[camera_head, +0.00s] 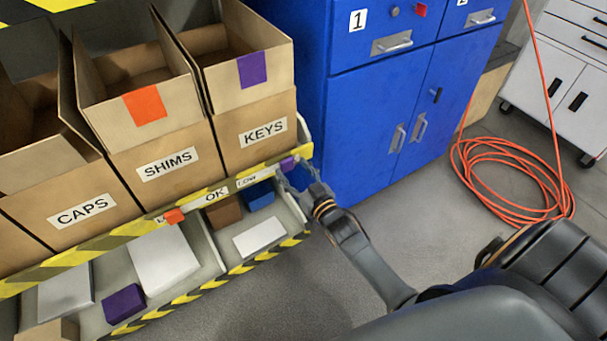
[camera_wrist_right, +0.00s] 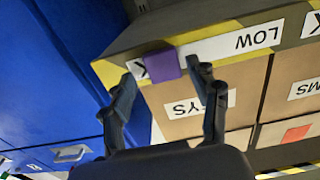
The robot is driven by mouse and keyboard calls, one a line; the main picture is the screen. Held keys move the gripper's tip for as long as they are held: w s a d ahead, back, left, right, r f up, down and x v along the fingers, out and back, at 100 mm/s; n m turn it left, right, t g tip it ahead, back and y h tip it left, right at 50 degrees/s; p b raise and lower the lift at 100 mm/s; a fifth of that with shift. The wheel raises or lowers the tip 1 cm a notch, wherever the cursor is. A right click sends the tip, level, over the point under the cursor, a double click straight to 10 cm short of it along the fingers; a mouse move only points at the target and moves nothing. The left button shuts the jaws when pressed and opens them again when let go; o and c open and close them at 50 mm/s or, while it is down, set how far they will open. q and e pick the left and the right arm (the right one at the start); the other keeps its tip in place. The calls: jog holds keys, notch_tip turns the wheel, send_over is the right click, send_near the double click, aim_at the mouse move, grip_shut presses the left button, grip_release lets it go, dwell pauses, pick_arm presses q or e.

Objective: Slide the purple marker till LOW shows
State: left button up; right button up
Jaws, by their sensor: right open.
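The purple marker (camera_head: 288,163) sits on the yellow-and-black shelf edge under the KEYS box (camera_head: 267,132), at the strip's right end. It also shows in the right wrist view (camera_wrist_right: 162,66), which is upside down. The LOW label (camera_head: 248,181) is readable beside it, to its left in the head view. Part of a letter, like a K, shows at the marker's other side in the wrist view. My right gripper (camera_head: 296,178) is open, with its fingertips on either side of the marker in the wrist view (camera_wrist_right: 163,80). I cannot tell whether they touch it. My left gripper is out of view.
An orange marker (camera_head: 174,216) sits further left on the edge, beside an OK label (camera_head: 214,194). SHIMS (camera_head: 166,151) and CAPS (camera_head: 80,207) boxes stand left of KEYS. A blue cabinet (camera_head: 365,120) stands close to the right. Orange cable (camera_head: 510,185) lies coiled on the floor.

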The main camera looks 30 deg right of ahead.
jog(key=s, duration=1.1)
jog(key=shift+s+d, duration=0.25)
jog(key=s+a+f+g, duration=0.3)
jog(key=s+f+g, duration=0.25)
jog(key=f, duration=0.65)
jog(key=s+a+f+g, duration=0.2)
jog(key=s+f+g, duration=0.35)
jog(key=f, duration=0.55)
jog(key=s+a+f+n+g, duration=0.25)
jog(key=s+f+g, duration=0.3)
jog(key=s, duration=0.65)
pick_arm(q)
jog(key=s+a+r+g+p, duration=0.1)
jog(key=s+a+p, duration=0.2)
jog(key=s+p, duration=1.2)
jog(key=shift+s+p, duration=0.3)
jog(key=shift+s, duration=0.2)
pick_arm(e)
jog(key=s+d, duration=0.2)
jog(key=s, duration=1.3)
jog(key=shift+d+r+h, duration=0.15)
jog(key=shift+d+h, duration=0.15)
jog(key=shift+d, duration=0.1)
